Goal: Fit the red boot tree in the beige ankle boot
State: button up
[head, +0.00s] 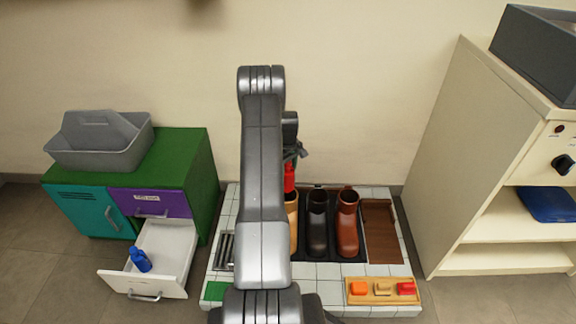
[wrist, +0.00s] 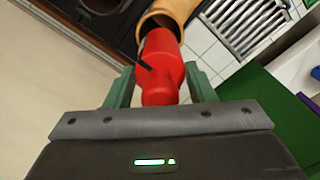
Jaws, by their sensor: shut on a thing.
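The red boot tree (head: 290,178) is held in my gripper (head: 297,152), which is shut on it above the row of boots. In the wrist view the red boot tree (wrist: 161,62) lies between the green fingers of my gripper (wrist: 160,88). Its far end is at the open top of the beige ankle boot (wrist: 168,14); I cannot tell how far inside it is. In the head view the beige ankle boot (head: 292,214) stands on the tiled bench, left of the dark boot, and my arm hides its left part.
A dark boot (head: 318,222) and a brown boot (head: 347,222) stand to the right on a black mat. A tray of small blocks (head: 382,291) sits in front. An open drawer (head: 160,258) holds a blue thing (head: 140,260). A cream cabinet (head: 465,150) stands at right.

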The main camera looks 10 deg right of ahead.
jog(key=shift+f+b, duration=2.8)
jog(key=shift+f, duration=1.85)
jog(key=o, duration=1.4)
jog(key=shift+o, duration=0.2)
jog(key=shift+r+p, duration=2.1)
jog(key=shift+r, duration=2.45)
jog(key=shift+f, duration=0.15)
